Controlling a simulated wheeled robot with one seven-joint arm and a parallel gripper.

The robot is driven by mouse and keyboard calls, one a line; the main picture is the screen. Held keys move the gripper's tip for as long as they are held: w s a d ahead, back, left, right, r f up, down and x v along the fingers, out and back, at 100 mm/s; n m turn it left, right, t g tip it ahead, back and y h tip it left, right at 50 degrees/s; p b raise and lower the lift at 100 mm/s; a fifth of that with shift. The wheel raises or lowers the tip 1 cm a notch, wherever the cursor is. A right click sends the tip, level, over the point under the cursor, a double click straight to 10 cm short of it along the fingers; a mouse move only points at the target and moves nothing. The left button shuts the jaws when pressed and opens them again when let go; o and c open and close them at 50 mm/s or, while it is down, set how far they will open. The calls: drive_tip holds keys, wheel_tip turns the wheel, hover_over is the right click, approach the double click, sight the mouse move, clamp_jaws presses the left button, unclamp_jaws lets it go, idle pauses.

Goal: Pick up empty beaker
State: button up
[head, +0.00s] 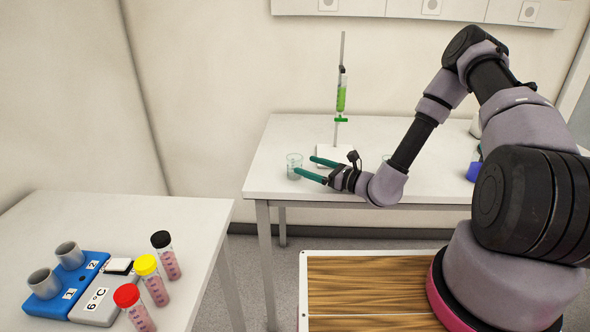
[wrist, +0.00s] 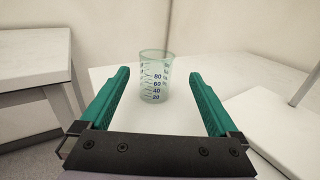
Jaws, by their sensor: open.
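A clear glass beaker (head: 294,166) stands upright near the left end of the white back table. It looks empty. In the wrist view the beaker (wrist: 154,77) has printed volume marks and stands just beyond my fingertips, between the lines of the two fingers. My gripper (head: 312,168) has green fingers and points left at the beaker. In the wrist view my gripper (wrist: 159,76) is open with nothing held between the fingers. Another piece of glassware (head: 386,158) shows partly behind my arm.
A stand with a green-filled burette (head: 341,95) rises from a white base (head: 335,150) close behind my gripper. A blue object (head: 474,171) is at the right. The left table (head: 180,215) holds a blue-and-grey block (head: 95,300) and capped tubes (head: 154,285).

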drive_tip(key=x, duration=0.9)
drive_tip(key=shift+s+a, duration=0.15)
drive_tip(key=shift+s, duration=0.05)
drive_tip(key=c, duration=1.4)
drive_tip(key=shift+c, duration=0.2)
